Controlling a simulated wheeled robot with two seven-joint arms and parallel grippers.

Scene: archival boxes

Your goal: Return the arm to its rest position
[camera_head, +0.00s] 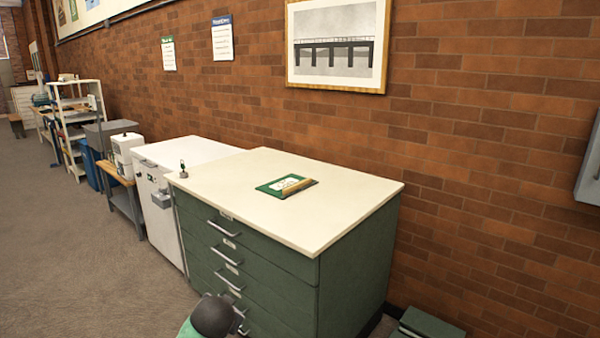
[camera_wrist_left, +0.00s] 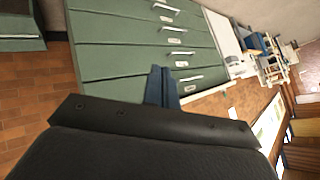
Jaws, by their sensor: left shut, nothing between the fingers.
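My left gripper (camera_wrist_left: 162,88) shows in the left wrist view with its blue-grey fingers together and nothing between them. Behind the fingers, in this turned view, is the green drawer cabinet (camera_wrist_left: 120,50) with its metal handles. I cannot tell how far the fingers are from the drawer fronts. In the head view, a dark rounded arm link of mine with a green part shows at the bottom edge, in front of the cabinet's lower drawers; no gripper fingers show there. My right gripper is in neither view.
A green box (camera_head: 428,325) lies low right. Carpet (camera_head: 70,260) at left is clear.

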